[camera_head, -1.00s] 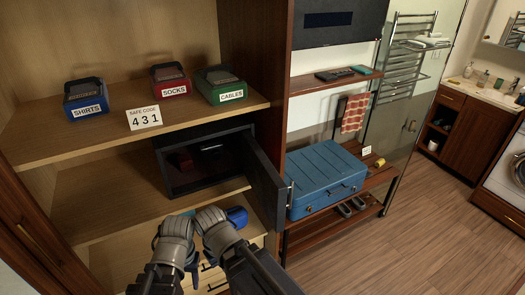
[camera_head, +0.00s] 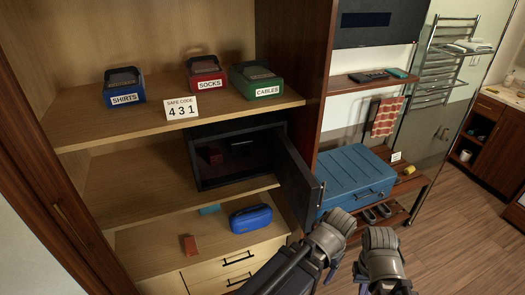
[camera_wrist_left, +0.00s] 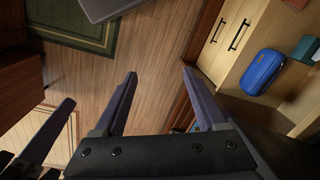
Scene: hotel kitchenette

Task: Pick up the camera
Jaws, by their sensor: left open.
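I cannot clearly make out a camera. The open safe (camera_head: 196,172) in the cupboard holds a dark red item (camera_head: 213,155) and a dark item (camera_head: 241,146) with a pale mark, both too dim to identify. My left gripper (camera_wrist_left: 158,76) is open and empty in the left wrist view, its fingers apart over the floor. In the head view both my arms are at the bottom right, in front of the blue suitcase and apart from the safe. My right gripper's fingers are mostly hidden there; its opening is unclear.
The safe door (camera_head: 298,182) stands open toward the right. A blue pouch (camera_head: 250,219), a teal box (camera_head: 210,209) and a red box (camera_head: 190,245) lie on the lower surface. A blue suitcase (camera_head: 352,172) rests on the rack. Labelled boxes stand on the upper shelf.

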